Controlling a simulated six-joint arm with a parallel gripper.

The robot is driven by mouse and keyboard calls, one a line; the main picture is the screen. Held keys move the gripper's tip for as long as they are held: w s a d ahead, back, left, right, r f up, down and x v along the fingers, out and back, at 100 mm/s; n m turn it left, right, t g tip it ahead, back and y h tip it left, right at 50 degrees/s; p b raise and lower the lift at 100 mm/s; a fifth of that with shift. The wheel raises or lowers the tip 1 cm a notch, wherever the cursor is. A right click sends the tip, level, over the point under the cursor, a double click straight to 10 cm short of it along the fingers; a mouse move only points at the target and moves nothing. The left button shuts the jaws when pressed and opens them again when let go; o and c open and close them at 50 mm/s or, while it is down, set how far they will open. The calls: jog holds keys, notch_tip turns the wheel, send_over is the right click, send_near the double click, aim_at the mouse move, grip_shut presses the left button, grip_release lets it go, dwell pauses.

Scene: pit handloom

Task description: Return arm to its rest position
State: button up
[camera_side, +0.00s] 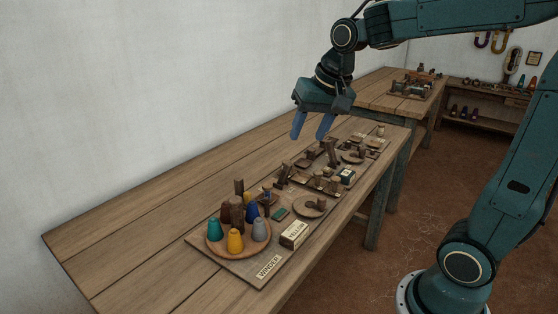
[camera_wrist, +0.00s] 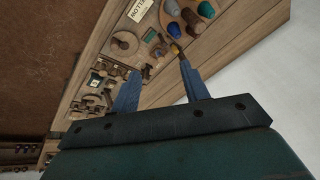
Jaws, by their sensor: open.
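My gripper (camera_side: 312,127) hangs in the air above the far half of the wooden bench (camera_side: 120,243), with its blue fingers pointing down. The fingers are apart and nothing is between them. In the wrist view my gripper (camera_wrist: 158,84) also shows open and empty, with the bench and its items below it. My gripper appears clear of the items on the bench, touching none of them.
A round tray (camera_side: 213,246) of coloured cones stands at the near end on a board labelled WINDER. A box labelled YELLOW (camera_side: 294,235) sits beside it. Several small wooden devices (camera_side: 316,180) lie further along. A second table (camera_side: 385,96) stands behind. The bench's left side is bare.

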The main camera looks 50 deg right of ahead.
jog(key=s+a+f+n, duration=0.1)
jog(key=s+a+n, duration=0.1)
jog(key=s, duration=0.6)
jog(key=s+a+f+n+t, duration=0.1)
jog(key=s+a+n, duration=0.2)
jog(key=s+n, duration=0.2)
jog(key=s, duration=0.3)
jog(key=shift+s+a+f, duration=0.15)
jog(key=shift+a+f, duration=0.05)
jog(key=shift+a, duration=0.15)
